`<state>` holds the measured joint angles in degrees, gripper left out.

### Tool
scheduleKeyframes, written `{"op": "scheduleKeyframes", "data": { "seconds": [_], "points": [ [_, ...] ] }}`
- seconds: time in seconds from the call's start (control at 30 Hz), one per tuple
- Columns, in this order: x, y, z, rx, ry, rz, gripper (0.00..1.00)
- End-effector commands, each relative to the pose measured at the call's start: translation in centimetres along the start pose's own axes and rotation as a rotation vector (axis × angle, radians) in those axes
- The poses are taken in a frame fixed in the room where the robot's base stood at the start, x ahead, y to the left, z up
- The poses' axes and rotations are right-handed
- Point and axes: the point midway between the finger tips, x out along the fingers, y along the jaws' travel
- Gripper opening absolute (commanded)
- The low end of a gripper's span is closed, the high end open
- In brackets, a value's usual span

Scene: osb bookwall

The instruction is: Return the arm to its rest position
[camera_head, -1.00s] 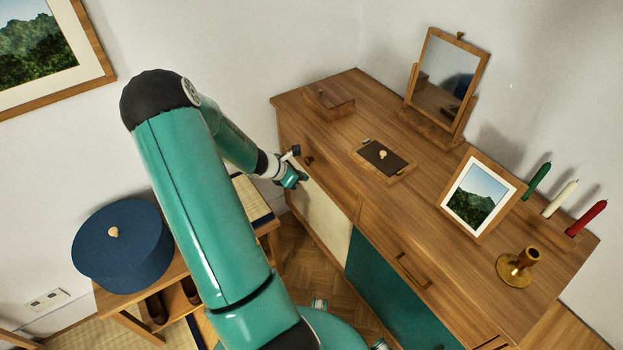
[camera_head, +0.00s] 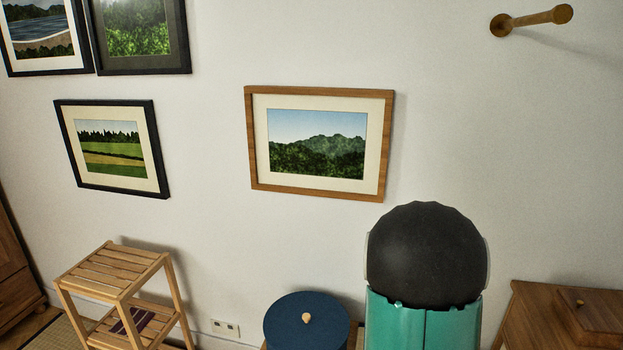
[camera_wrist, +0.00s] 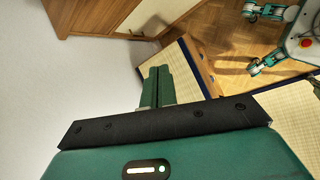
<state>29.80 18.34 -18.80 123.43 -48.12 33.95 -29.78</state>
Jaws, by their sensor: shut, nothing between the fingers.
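My gripper (camera_wrist: 157,88) shows in the wrist view, its two green fingers together and empty. In the head view my gripper is out of sight; only a black-capped teal part of my arm stands at the lower right, in front of the wall.
A wooden dresser (camera_head: 545,318) with a small box (camera_head: 598,312) stands at the lower right. A round blue box (camera_head: 295,325) and a slatted wooden stand (camera_head: 115,268) are below. Framed pictures (camera_head: 318,188) and a wooden peg (camera_head: 530,19) are on the wall.

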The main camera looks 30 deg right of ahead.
Motion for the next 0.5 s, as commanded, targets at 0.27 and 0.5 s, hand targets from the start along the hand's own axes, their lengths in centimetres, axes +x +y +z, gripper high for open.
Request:
{"op": "scheduleKeyframes", "data": {
  "seconds": [0.27, 0.5],
  "points": [
    [-13.7, -4.0, -5.4, 0.235, 0.25, -0.007, 0.0],
    [-24.1, -10.2, -7.5, 0.378, 0.465, -0.088, 0.0]
  ]
}}
